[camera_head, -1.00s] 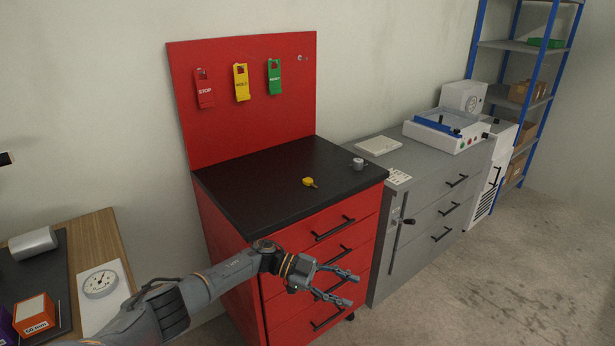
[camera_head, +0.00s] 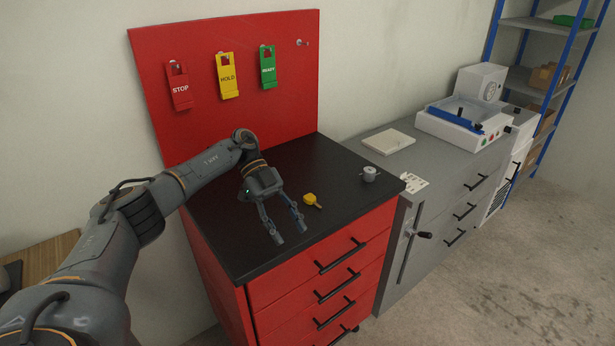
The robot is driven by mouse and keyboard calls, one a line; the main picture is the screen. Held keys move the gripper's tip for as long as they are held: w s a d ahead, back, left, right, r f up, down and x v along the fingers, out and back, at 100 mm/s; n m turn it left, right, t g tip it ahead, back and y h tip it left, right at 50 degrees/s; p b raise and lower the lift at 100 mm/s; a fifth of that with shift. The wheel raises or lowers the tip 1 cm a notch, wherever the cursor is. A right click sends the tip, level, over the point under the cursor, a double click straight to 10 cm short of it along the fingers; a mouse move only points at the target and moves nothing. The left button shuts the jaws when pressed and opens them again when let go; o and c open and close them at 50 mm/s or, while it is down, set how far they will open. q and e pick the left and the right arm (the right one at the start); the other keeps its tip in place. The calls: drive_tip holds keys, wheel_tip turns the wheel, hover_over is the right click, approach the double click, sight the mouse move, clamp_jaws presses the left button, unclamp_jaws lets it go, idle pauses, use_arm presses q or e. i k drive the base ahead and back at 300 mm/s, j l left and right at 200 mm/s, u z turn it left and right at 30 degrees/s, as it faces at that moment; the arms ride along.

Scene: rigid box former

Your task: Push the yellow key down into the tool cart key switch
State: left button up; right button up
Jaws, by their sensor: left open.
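The yellow key (camera_head: 312,200) lies on the black top (camera_head: 240,252) of the red tool cart (camera_head: 336,262). A small round grey metal piece, which looks like the key switch (camera_head: 369,174), stands on the same top to the right of the key, near the right edge. My left gripper (camera_head: 290,238) is over the cart top, just left of the key. Its two fingers are apart and empty, pointing toward the cart's front edge. I cannot tell its exact height above the top. My right gripper is not in view.
A red back panel holds STOP (camera_head: 180,86), HOLD (camera_head: 228,76) and READY (camera_head: 267,68) tags. A grey cabinet (camera_head: 435,190) with a white machine (camera_head: 464,125) stands to the right. The cart top between key and switch is clear.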

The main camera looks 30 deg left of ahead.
sight(368, 172)
drive_tip(key=i+j, duration=0.75)
drive_tip(key=k+l, duration=0.1)
drive_tip(key=l, duration=0.2)
